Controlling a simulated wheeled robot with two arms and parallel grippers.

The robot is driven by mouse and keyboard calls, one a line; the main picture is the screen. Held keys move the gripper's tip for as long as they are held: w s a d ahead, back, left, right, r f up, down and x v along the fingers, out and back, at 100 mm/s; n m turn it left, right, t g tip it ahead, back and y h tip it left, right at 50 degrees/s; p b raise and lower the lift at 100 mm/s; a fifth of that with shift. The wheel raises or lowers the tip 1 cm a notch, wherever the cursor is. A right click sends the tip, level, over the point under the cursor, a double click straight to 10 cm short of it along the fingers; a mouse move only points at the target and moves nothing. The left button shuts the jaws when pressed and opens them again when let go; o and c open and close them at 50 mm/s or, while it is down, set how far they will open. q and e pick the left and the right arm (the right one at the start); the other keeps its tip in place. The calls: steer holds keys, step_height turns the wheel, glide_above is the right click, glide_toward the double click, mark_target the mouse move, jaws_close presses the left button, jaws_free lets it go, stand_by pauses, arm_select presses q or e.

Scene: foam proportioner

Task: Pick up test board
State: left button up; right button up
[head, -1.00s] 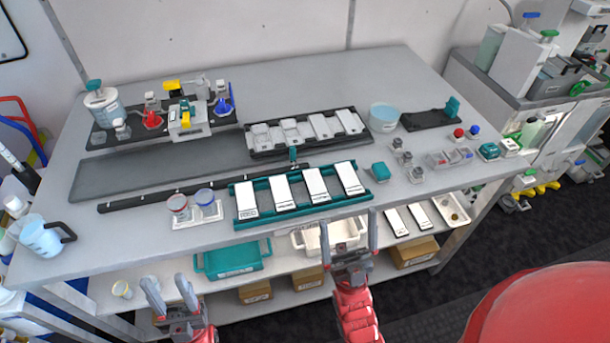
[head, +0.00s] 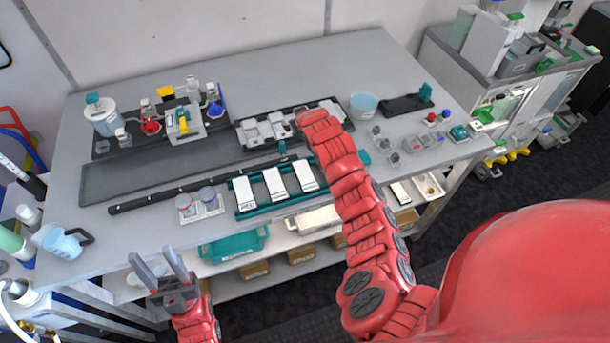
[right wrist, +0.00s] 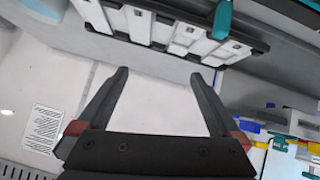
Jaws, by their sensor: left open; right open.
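Labelled white boards (head: 274,184) lie in a teal rack (head: 243,211) near the table's front edge; my right arm hides the rack's right end. Which board is the test board cannot be told. Behind it, a black tray (head: 243,144) holds several pale plates (head: 250,132). My right arm reaches over the table to this tray, its gripper mostly hidden in the head view. In the right wrist view my right gripper (right wrist: 158,82) is open and empty, with a black frame of white panels (right wrist: 165,30) beyond its fingertips. My left gripper (head: 152,256) is open and empty before the table.
Two lidded cups (head: 197,202) stand left of the rack. A dark flat plate (head: 135,170) and a black bar (head: 165,193) lie behind them. A jug (head: 62,243) stands at the front left corner. A blue bowl (head: 363,104) and small parts are at right.

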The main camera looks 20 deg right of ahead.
steer(key=s+r+m+g, duration=0.2)
steer(key=s+r+g, duration=0.3)
steer(key=s+g, duration=0.6)
steer(key=t+b, duration=0.2)
steer(key=b, duration=0.8)
glide_toward(305, 175)
steer(key=shift+d+f+y, duration=0.2)
steer(key=shift+d+f, duration=0.1)
steer(key=shift+f, duration=0.3)
steer(key=shift+d+f+y, duration=0.2)
steer(key=shift+d+f, duration=0.15)
steer(key=shift+f, duration=0.5)
steer(key=shift+a+f+p, duration=0.15)
steer(key=shift+f+p, duration=0.15)
steer(key=shift+p, duration=0.45)
steer(key=f, duration=0.1)
steer(key=f+p, duration=0.2)
steer(key=f, duration=0.1)
steer(key=shift+w+a+f, duration=0.1)
steer(key=shift+w+a, duration=0.05)
steer(key=shift+w, duration=0.2)
steer(key=shift+f, duration=0.25)
steer(key=c, duration=1.4)
